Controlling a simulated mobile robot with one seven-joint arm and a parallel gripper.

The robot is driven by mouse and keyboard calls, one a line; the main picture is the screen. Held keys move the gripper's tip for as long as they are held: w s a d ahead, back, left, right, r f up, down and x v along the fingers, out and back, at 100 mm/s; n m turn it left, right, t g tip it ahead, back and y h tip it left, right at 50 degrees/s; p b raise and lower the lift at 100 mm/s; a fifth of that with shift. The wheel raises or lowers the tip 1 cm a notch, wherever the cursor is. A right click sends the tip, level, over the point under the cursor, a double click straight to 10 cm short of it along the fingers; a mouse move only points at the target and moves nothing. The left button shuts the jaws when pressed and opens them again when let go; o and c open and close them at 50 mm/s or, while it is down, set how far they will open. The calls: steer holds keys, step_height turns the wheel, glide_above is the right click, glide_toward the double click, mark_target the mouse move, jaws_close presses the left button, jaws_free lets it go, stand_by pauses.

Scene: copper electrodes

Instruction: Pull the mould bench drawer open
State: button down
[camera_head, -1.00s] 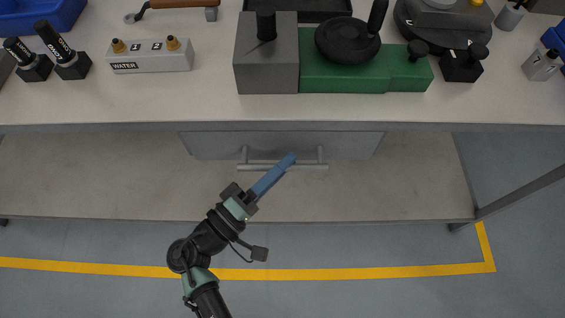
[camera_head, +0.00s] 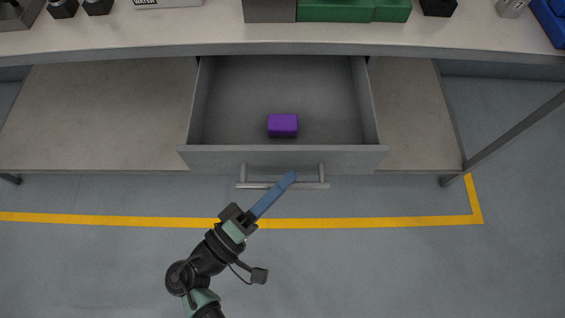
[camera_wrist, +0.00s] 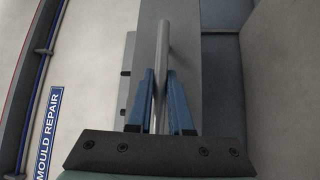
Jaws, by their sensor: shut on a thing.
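The mould bench drawer (camera_head: 283,159) stands pulled well out from under the bench top in the head view. Its grey inside is exposed, and a purple block (camera_head: 282,125) lies on its floor near the front. The bar handle (camera_head: 310,185) runs across the drawer front. My gripper (camera_head: 290,178) is shut on the handle, right of the bar's middle. In the wrist view the blue fingers (camera_wrist: 161,100) lie on both sides of the handle bar (camera_wrist: 162,60).
The bench top (camera_head: 200,35) carries a green fixture (camera_head: 340,10) and several small items along the top of the head view. A lower shelf (camera_head: 100,115) lies beneath. A bench leg (camera_head: 515,125) stands at right. The floor in front is clear, with a yellow line (camera_head: 370,221).

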steer(key=shift+s, duration=1.8)
steer(key=c, duration=0.8)
jaws_free()
steer(key=shift+c, duration=0.2)
steer(key=v, duration=1.3)
